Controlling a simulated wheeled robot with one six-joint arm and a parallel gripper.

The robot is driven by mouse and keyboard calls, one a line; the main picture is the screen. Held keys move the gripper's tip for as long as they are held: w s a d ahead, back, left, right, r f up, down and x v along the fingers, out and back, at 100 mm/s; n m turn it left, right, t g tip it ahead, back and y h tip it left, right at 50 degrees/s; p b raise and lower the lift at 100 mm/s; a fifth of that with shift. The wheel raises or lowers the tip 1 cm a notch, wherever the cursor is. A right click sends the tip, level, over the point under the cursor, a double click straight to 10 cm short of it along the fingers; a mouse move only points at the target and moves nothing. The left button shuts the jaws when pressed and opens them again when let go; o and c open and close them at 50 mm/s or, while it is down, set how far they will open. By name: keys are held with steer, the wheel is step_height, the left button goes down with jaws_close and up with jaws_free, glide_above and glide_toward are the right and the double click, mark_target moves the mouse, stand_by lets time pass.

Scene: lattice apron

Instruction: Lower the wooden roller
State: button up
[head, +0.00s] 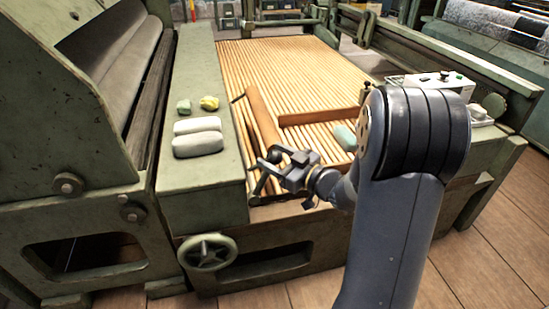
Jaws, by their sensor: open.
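The wooden roller (263,122) is a thick reddish-brown bar in the head view. It lies lengthwise along the left side of the bed of pale wooden slats (290,65), beside the green beam. My gripper (265,169) is at the roller's near end, above the front left corner of the bed. Its two fingers point left and are apart. The picture does not show clearly whether a finger touches the roller. The gripper partly hides the roller's near end.
A brown crossbar (320,116) lies over the slats. A handwheel (207,252) is on the front. A pale green lump (345,137) and control box (430,83) are at right.

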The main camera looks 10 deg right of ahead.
steer(key=shift+w+a, duration=0.15)
jaws_close()
stand_by(0.6)
